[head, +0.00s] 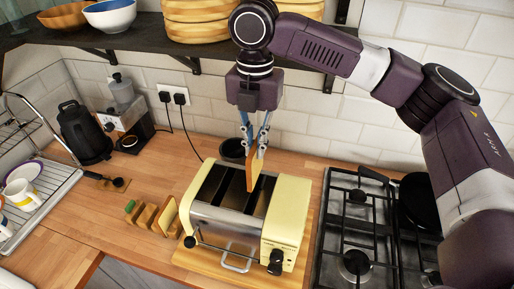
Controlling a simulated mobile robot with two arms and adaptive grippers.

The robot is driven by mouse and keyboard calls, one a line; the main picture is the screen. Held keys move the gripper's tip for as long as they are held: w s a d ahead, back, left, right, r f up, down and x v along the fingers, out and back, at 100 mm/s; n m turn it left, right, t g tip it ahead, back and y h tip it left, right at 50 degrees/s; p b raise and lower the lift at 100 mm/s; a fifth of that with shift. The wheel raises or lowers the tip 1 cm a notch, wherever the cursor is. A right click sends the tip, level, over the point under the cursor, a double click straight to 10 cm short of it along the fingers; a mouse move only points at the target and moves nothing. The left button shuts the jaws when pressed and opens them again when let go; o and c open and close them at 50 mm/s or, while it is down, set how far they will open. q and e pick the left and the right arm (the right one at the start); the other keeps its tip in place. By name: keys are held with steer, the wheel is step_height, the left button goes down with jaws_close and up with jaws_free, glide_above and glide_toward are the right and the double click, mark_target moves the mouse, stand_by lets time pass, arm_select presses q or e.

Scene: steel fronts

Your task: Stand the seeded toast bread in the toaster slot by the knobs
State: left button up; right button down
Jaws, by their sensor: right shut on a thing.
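The toaster (214,221) has cream ends, a steel front and two dark long slots. A dark knob (275,262) and small controls are on its right front end; another dark knob is at its left front. My right gripper (261,150) points down above the toaster's back right and is shut on a slice of toast bread (255,178). The slice is upright, seen nearly edge-on, at the right slot, nearer the controls. I cannot tell whether its lower edge is inside the slot. Seeds cannot be made out. My left gripper is not in view.
A wooden rack (146,216) with bread stands left of the toaster, which is on a wooden board (209,270). A gas hob (357,233) with a black pan is at right. A dark pot (232,149) is behind, a shelf (130,42) above. A dish rack is far left.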

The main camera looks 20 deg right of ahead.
mark_target(255, 160)
steer(key=shift+w+r, duration=0.1)
steer(key=shift+w, duration=0.05)
steer(key=shift+s+r, duration=0.15)
steer(key=shift+s, duration=0.15)
steer(key=shift+s+a+r, duration=0.15)
steer(key=shift+s, duration=0.25)
steer(key=shift+s+a+r, duration=0.1)
steer(key=shift+s+a, duration=0.05)
steer(key=shift+s, duration=0.2)
steer(key=f, duration=0.3)
steer(key=shift+w+d+f, duration=0.1)
steer(key=shift+w+d, duration=0.05)
steer(key=shift+w, duration=0.2)
steer(key=shift+s+f, duration=0.1)
steer(key=shift+f, duration=0.35)
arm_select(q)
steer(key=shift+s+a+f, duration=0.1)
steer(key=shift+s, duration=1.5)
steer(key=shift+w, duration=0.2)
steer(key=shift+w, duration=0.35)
arm_select(e)
steer(key=shift+f, duration=0.15)
